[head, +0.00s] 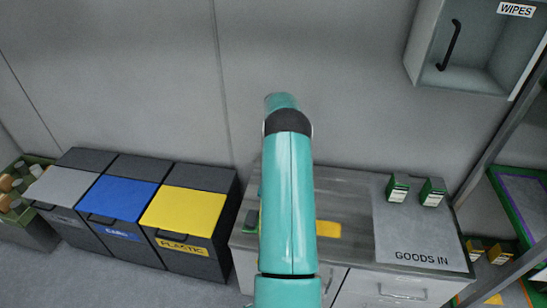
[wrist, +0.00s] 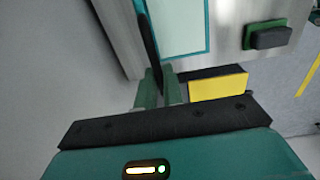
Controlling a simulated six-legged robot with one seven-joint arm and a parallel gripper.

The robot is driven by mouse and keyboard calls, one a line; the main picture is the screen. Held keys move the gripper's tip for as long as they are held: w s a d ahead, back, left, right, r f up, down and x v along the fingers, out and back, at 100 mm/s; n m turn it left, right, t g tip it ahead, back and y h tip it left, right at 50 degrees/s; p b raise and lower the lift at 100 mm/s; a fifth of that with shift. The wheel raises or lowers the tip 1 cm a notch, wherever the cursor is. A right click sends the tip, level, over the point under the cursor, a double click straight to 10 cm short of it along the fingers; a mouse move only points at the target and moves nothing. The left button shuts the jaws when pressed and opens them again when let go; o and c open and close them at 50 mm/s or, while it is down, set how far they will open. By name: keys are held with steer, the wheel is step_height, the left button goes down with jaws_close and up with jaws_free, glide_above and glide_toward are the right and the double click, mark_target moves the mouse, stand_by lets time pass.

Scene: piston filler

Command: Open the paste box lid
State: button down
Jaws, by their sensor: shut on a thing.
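My gripper (wrist: 160,86) shows in the wrist view, with its green fingers close together. They are shut on a thin, dark, edge-on piece (wrist: 150,45) that rises between them. I cannot tell for sure whether this piece is the paste box lid. A dark box with a yellow face (wrist: 218,87) is just right of the fingers, apart from them. In the head view my teal arm covers the middle of the counter (head: 350,190) and hides my gripper. A yellow patch (head: 328,229) shows on the counter right of my arm.
A GOODS IN mat (head: 420,235) holds two green-and-white cartons (head: 398,188). Bins (head: 183,212) stand on the left. A WIPES cabinet (head: 465,50) hangs at upper right. A dark block on a green base (wrist: 268,38) and a teal-bordered pale panel (wrist: 178,28) show in the wrist view.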

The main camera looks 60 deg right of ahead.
steer(key=shift+w+d+f, duration=0.1)
steer(key=shift+w+d, duration=0.1)
steer(key=shift+d, duration=0.45)
steer(key=shift+w+d+f, duration=0.1)
steer(key=shift+w+d, duration=0.1)
steer(key=shift+d, duration=0.4)
steer(key=shift+w+d, duration=0.2)
steer(key=shift+d, duration=0.45)
steer(key=c, duration=1.5)
jaws_free()
steer(key=shift+w+r, duration=0.1)
steer(key=shift+r, duration=0.15)
steer(key=r, duration=1.3)
steer(key=shift+a+r, duration=0.25)
steer(key=shift+r, duration=0.05)
